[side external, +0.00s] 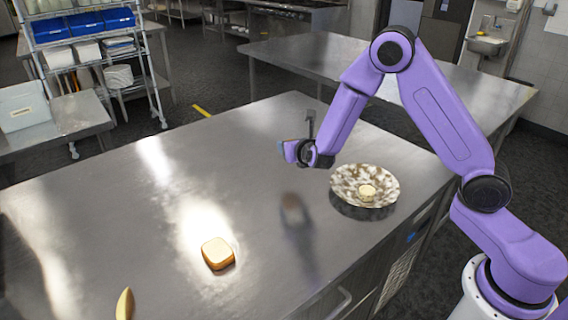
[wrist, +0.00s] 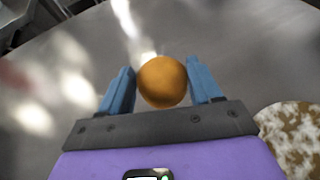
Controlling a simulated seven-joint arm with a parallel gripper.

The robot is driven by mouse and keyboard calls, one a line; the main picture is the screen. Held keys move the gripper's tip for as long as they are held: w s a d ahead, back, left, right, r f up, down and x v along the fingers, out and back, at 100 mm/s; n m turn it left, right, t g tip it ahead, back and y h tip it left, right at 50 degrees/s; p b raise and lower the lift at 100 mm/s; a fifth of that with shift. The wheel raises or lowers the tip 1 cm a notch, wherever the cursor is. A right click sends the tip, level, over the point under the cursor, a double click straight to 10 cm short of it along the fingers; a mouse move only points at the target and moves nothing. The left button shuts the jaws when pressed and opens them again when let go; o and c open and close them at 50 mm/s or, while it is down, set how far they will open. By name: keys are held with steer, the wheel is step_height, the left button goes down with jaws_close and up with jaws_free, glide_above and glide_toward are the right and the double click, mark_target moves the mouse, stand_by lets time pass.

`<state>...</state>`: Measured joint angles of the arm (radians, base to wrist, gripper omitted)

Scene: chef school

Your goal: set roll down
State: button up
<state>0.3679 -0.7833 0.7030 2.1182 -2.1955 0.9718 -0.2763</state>
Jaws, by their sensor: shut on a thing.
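My gripper (wrist: 160,72) is shut on a round orange-brown roll (wrist: 162,84), which sits between the two blue fingers in the wrist view. In the side view my gripper (side external: 287,151) is above the steel table (side external: 130,205), to the left of the plate. A shadow lies on the table below it, so the roll is held in the air. The roll cannot be made out clearly in the side view. The plate's edge (wrist: 290,130) also shows in the wrist view.
A square piece of bread (side external: 217,253) lies on the table's front middle. A yellow curved item (side external: 124,304) lies at the bottom left, partly cut off. The table's left and back areas are clear. A second steel table (side external: 300,55) stands behind.

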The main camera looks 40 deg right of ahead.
glide_above(284, 173)
step_height(284, 173, down, 5)
steer(key=shift+s+r, duration=0.1)
steer(key=shift+s, duration=0.05)
steer(key=shift+f, duration=1.7)
steer(key=o, duration=1)
steer(key=shift+f, duration=0.1)
steer(key=shift+o, duration=0.2)
steer(key=shift+s+a+r, duration=0.1)
steer(key=shift+a+r, duration=0.05)
steer(key=shift+r, duration=0.1)
steer(key=v, duration=1.1)
steer(key=shift+s+r, duration=0.2)
